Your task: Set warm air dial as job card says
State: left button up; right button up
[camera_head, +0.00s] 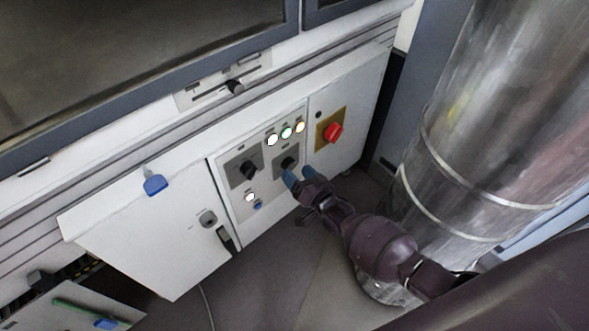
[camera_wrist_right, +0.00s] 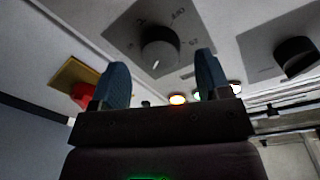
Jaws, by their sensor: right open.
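A black round dial (camera_head: 288,163) on a grey plate is on the white control panel, just beyond my right gripper (camera_head: 300,176). In the right wrist view this dial (camera_wrist_right: 160,47) has a white pointer mark and printed marks around it, too blurred to read. The blue fingertips of my right gripper (camera_wrist_right: 160,66) are open, with the dial showing between them; I cannot tell whether they touch it. A second black dial (camera_head: 248,168) is to the left on its own plate. I cannot read which is the warm air dial. No readable job card is in view.
A red rotary switch (camera_head: 333,131) on a yellow plate is right of the dials. Lit lamps (camera_head: 286,132) sit above them. A black slider knob (camera_head: 235,87) is higher up. A large metal duct (camera_head: 465,130) stands close on the right of my arm.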

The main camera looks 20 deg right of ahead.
jog(key=p+v, duration=0.1)
jog(key=v, duration=0.7)
jog(key=shift+s+r, duration=0.1)
dwell(0.4)
